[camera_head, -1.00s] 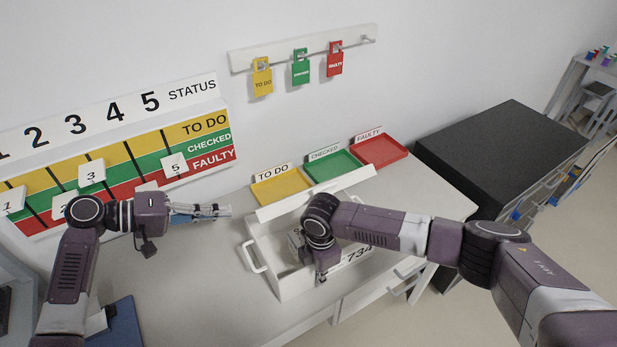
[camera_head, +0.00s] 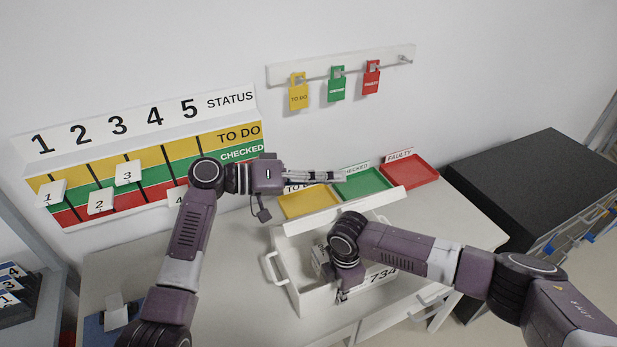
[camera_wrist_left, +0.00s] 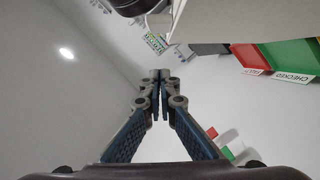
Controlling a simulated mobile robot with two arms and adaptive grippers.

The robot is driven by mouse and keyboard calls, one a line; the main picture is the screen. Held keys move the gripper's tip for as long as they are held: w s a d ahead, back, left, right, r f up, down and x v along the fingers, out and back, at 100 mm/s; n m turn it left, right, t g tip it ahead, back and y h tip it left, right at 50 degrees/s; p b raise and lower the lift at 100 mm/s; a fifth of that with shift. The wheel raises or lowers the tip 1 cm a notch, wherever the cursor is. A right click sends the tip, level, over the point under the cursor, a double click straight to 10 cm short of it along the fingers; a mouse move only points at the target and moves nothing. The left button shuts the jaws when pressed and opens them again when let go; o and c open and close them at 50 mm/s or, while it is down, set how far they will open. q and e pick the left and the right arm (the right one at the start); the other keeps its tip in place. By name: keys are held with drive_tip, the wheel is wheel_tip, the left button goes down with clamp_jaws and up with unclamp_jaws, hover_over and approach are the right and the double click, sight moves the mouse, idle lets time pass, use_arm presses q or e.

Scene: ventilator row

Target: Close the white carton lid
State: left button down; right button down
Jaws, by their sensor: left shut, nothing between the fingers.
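The white carton (camera_head: 312,300) stands open on the table, with a handle on its left side and "734" on its front. Its lid (camera_head: 348,210) is raised along the back edge and shows as a narrow white strip. My left gripper (camera_head: 342,176) is shut and empty, behind and above the lid, over the trays. In the left wrist view its fingertips (camera_wrist_left: 160,76) meet, and a pale panel, perhaps the lid, crosses the top. My right gripper (camera_head: 342,296) points down at the carton's opening. My right wrist hides part of the inside, and its fingers are unclear.
Behind the carton stand the yellow (camera_head: 308,204), green (camera_head: 362,184) and red (camera_head: 412,172) trays. A status board (camera_head: 150,160) is at left and hanging tags (camera_head: 336,84) are on the wall. A black-topped cabinet (camera_head: 540,190) is at right.

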sight(334, 212)
use_arm(q)
drive_tip(key=s+f, duration=0.2)
drive_tip(key=shift+s+d+f, duration=0.2)
drive_tip(key=shift+s+d, duration=0.1)
drive_tip(key=shift+s, duration=0.1)
drive_tip(key=shift+d, duration=0.1)
drive_tip(key=shift+s+f, duration=0.1)
drive_tip(key=shift+f, duration=0.05)
